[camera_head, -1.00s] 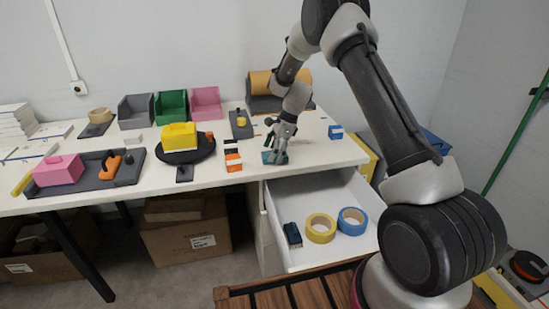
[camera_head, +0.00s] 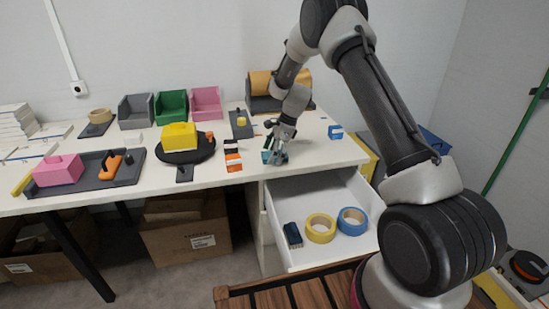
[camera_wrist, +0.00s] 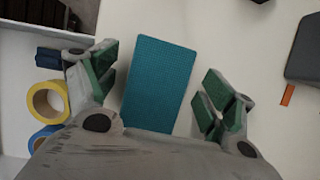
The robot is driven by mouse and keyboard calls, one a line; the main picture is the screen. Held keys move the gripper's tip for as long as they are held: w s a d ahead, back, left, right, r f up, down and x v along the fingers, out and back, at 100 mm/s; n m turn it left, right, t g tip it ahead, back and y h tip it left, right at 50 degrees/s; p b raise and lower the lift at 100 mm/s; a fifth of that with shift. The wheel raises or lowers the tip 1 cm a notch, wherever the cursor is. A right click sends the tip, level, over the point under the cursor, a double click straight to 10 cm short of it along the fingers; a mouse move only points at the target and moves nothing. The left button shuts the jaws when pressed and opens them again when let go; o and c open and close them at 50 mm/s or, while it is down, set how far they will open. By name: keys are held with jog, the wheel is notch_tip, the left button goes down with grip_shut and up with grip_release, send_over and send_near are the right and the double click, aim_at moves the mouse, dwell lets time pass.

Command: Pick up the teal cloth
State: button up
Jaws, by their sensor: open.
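The teal cloth (camera_wrist: 160,82) is a flat rectangle with a woven texture, lying on the white table in the wrist view. In the head view only a small part of the cloth (camera_head: 267,156) shows beside my gripper (camera_head: 277,153). In the wrist view my gripper (camera_wrist: 158,96) is open, with one green-padded finger on each side of the cloth. The cloth's lower edge meets my gripper's body in the picture.
An open drawer below the table edge holds a yellow tape roll (camera_head: 320,228), a blue tape roll (camera_head: 352,221) and a dark blue item (camera_head: 292,235). Orange and white blocks (camera_head: 233,160) stand left of my gripper.

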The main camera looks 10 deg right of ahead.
jog(key=c, duration=1)
jog(key=shift+c, duration=0.2)
notch_tip(320, 180, up, 11)
jog(key=shift+f, duration=0.2)
